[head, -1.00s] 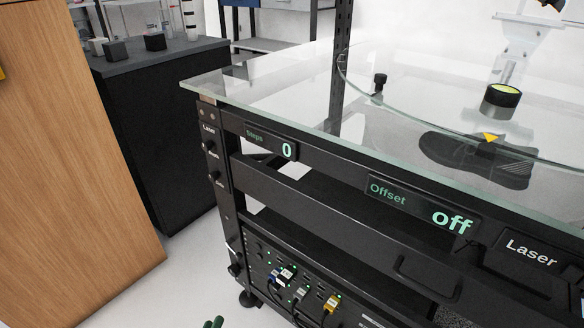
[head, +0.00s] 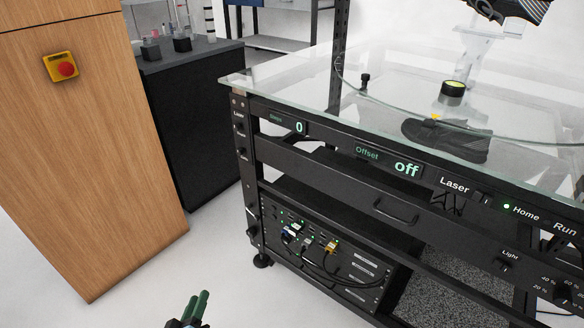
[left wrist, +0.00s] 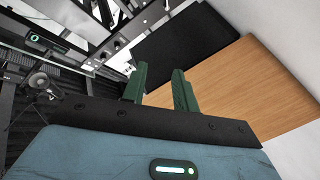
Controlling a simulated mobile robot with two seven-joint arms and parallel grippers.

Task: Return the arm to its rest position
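My left gripper (head: 194,306) shows at the bottom edge of the head view, with its green fingers pointing up. In the left wrist view the same gripper (left wrist: 160,80) has a clear gap between its fingers, with nothing held. It is in front of the turntable rack (head: 330,150), apart from it, over the floor. The rest of the left arm is out of the head view. My right gripper is not in view.
A glass top (head: 300,78) covers the rack, with a dark shoe (head: 450,138) on it. The rack's displays read "0" and "off". A wooden cabinet (head: 80,150) with a red emergency button (head: 66,68) stands at left. Pale floor (head: 120,300) is free in front.

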